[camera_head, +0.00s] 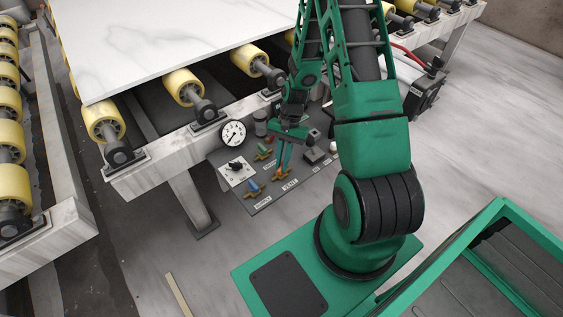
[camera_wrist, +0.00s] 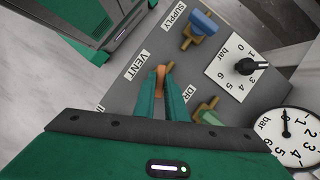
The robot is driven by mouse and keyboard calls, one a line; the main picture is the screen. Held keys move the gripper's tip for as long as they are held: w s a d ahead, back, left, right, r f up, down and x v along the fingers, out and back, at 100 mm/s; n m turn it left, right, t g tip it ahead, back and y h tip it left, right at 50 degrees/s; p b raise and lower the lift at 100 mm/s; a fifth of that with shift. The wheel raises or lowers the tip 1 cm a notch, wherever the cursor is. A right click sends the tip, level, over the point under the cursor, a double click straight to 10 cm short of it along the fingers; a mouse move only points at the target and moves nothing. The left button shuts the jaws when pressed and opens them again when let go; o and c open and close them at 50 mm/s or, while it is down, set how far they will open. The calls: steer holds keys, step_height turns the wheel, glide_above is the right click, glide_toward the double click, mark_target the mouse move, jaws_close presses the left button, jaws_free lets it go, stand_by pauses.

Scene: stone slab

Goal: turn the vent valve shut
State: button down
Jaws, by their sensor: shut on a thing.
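The vent valve has an orange handle (camera_wrist: 161,72) on a brass body, beside the printed word VENT on the grey control panel (camera_wrist: 122,92). In the head view the orange handle (camera_head: 279,175) shows low on the panel, under my fingertips. My gripper (camera_wrist: 160,84) is shut on the orange handle, with one green finger on each side of it. The fingers hide part of the handle and most of the valve body, so its exact angle is hard to tell.
A blue-handled supply valve (camera_wrist: 204,24) and a green-handled valve (camera_wrist: 208,116) stand on either side. A black knob on a bar scale (camera_wrist: 246,66) and a round gauge (camera_wrist: 288,134) are close by. A roller frame with a white slab (camera_head: 170,40) stands behind.

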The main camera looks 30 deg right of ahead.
steer(key=n, duration=0.2)
steer(key=n+g+h, duration=0.1)
steer(key=n, duration=0.1)
steer(key=n+h, duration=0.1)
steer(key=n, duration=0.1)
steer(key=shift+w+a+n, duration=0.2)
steer(key=shift+w+n, duration=0.1)
steer(key=shift+w, duration=0.1)
steer(key=n+h, duration=0.1)
steer(key=n, duration=0.1)
steer(key=n+h, duration=0.1)
steer(key=n, duration=0.2)
steer(key=shift+a+n+g, duration=0.2)
steer(key=shift+n+g, duration=0.1)
steer(key=shift+g, duration=0.1)
steer(key=shift+w, duration=0.1)
steer(key=c, duration=1.8)
jaws_free()
steer(key=shift+s, duration=0.2)
